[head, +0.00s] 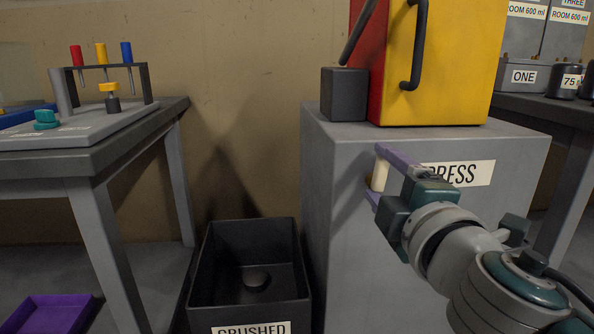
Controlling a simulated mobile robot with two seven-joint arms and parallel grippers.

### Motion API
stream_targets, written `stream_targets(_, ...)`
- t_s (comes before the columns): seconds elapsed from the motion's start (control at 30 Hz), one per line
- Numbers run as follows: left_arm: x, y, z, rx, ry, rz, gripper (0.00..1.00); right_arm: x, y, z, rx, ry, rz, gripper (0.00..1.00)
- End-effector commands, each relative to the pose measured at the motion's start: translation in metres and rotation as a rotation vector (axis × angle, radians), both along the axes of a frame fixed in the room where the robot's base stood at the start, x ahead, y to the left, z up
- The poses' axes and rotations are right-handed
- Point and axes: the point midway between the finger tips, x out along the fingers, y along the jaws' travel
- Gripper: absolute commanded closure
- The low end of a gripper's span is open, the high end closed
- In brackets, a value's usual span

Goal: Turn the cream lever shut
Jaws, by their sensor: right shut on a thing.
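The cream lever (379,176) is at the left front of the grey cabinet labelled PRESS (340,220). Only a short upright piece of it shows. My right gripper (377,172), with purple fingers, comes in from the lower right and is shut on the cream lever, one finger above and one below. The rest of the lever and its mount are hidden behind the gripper. My left gripper is out of view.
A yellow and red press (440,60) with a dark handle and a grey block (344,95) stand on the cabinet. A dark bin labelled CRUSHED (250,308) stands on the floor at left, holding a round dark object. A workbench (150,118) is farther left, above a purple tray (50,315).

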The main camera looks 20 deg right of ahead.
Motion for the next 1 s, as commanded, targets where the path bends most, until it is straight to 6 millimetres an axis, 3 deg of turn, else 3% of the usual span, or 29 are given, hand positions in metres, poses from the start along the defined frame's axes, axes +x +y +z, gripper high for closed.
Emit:
stream_targets(0.3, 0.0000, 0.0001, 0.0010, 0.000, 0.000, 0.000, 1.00, 0.0009, 0.0023, 0.0006, -0.103, 0.022, 0.001, 0.83)
stream_targets(0.8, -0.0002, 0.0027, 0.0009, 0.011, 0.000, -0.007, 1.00, 0.0008, 0.0027, 0.0003, -0.121, 0.026, 0.001, 0.83)
stream_targets(0.83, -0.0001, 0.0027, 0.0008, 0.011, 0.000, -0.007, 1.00, 0.0008, 0.0027, 0.0002, -0.121, 0.026, 0.001, 0.25)
stream_targets(1.0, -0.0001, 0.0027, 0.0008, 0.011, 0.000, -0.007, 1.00, 0.0008, 0.0025, 0.0000, -0.119, 0.026, 0.001, 0.06)
